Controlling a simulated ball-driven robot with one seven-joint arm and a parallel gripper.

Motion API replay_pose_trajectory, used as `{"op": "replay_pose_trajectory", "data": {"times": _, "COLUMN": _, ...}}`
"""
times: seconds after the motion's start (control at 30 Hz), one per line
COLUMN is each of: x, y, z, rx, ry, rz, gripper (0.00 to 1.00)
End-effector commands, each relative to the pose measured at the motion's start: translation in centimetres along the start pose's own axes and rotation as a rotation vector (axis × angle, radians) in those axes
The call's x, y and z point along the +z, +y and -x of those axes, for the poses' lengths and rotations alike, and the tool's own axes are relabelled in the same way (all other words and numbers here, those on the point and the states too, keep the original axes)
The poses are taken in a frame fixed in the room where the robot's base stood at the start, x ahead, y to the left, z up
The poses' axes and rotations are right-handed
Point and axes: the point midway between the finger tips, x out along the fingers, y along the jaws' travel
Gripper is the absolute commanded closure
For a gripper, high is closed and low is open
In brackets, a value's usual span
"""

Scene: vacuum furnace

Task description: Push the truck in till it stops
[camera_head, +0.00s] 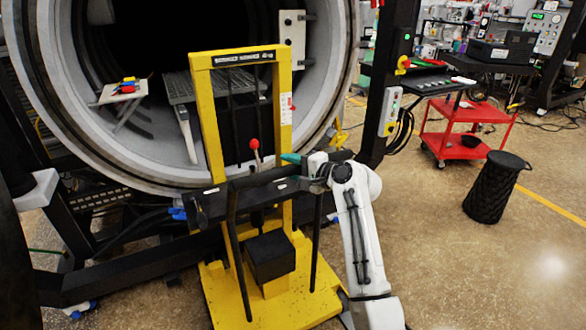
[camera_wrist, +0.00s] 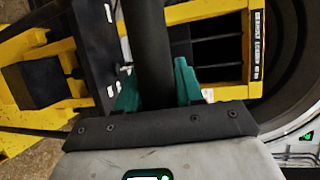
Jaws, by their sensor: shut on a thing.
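The yellow truck (camera_head: 209,125) stands in front of the round opening of the furnace (camera_head: 65,100), with its mast upright and its base on the floor. A black push bar (camera_head: 262,178) crosses the truck's near side. My gripper (camera_head: 300,160) is at the right end of this bar. In the wrist view its green fingertips (camera_wrist: 158,88) lie on both sides of the black bar (camera_wrist: 150,40), shut on it. The yellow frame also shows in the wrist view (camera_wrist: 205,12). The truck's front contact with the furnace is hidden behind the mast.
A grey rack (camera_head: 180,88) and a small tray with coloured pieces (camera_head: 126,90) are inside the furnace. A black post with a control box (camera_head: 390,110) stands right of the opening.

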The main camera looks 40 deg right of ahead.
Motion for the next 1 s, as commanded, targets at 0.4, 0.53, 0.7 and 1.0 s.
{"op": "replay_pose_trajectory", "data": {"times": 0.4, "x": 0.1, "y": -0.2, "z": -0.1, "rx": -0.003, "ry": -0.001, "rz": 0.001, "gripper": 0.43}}
{"op": "replay_pose_trajectory", "data": {"times": 0.53, "x": 0.1, "y": -0.2, "z": -0.1, "rx": -0.003, "ry": -0.001, "rz": 0.001, "gripper": 0.43}}
{"op": "replay_pose_trajectory", "data": {"times": 0.7, "x": 0.0, "y": -0.1, "z": 0.7, "rx": -0.004, "ry": 0.001, "rz": 0.001, "gripper": 0.43}}
{"op": "replay_pose_trajectory", "data": {"times": 1.0, "x": 0.0, "y": 0.1, "z": 6.0, "rx": -0.003, "ry": 0.003, "rz": 0.002, "gripper": 0.43}}
